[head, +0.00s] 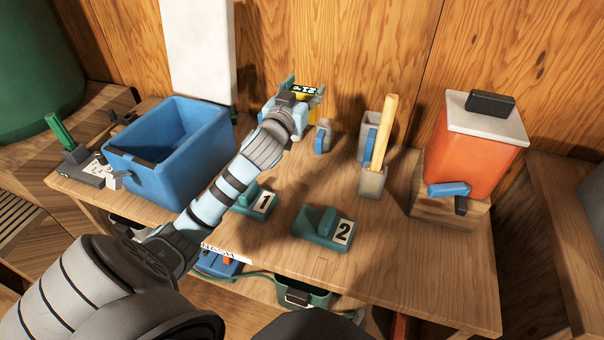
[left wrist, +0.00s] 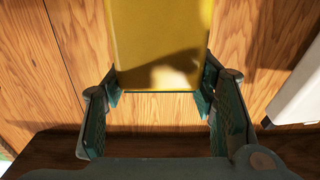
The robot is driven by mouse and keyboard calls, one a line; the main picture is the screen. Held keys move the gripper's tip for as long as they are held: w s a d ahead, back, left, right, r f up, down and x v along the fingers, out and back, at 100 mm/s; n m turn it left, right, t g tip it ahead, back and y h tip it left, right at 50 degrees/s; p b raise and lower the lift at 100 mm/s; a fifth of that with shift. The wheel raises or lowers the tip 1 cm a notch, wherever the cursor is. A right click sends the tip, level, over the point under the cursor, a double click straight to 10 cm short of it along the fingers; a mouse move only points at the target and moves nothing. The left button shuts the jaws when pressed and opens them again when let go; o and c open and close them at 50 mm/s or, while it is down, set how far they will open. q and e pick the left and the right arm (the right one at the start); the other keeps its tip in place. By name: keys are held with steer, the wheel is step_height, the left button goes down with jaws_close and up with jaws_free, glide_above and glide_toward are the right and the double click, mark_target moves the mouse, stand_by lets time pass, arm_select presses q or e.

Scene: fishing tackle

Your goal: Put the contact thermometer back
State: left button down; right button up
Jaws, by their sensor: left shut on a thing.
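The contact thermometer (head: 313,98) is a yellow block with a dark display showing pale digits. My left gripper (head: 300,92) is shut on it and holds it up near the wooden back wall, above the rear of the table. In the left wrist view the thermometer's plain yellow face (left wrist: 162,45) sits between the two green fingers of the left gripper (left wrist: 158,95). Part of the thermometer is hidden by the gripper in the head view. My right gripper is not in view.
A blue bin (head: 170,190) stands left on the table (head: 400,260). Green blocks numbered 1 (head: 250,200) and 2 (head: 322,228) lie mid-table. A small blue-grey item (head: 322,137), a wooden-handled tool (head: 385,130) and an orange dispenser (head: 468,155) stand right. The front right is clear.

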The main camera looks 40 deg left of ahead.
arm_select(q)
step_height(320, 180, down, 20)
steer(key=b, duration=0.8)
steer(key=shift+r, duration=0.25)
steer(key=c, duration=0.7)
jaws_free()
steer(key=v, duration=1.2)
steer(key=shift+r, duration=0.1)
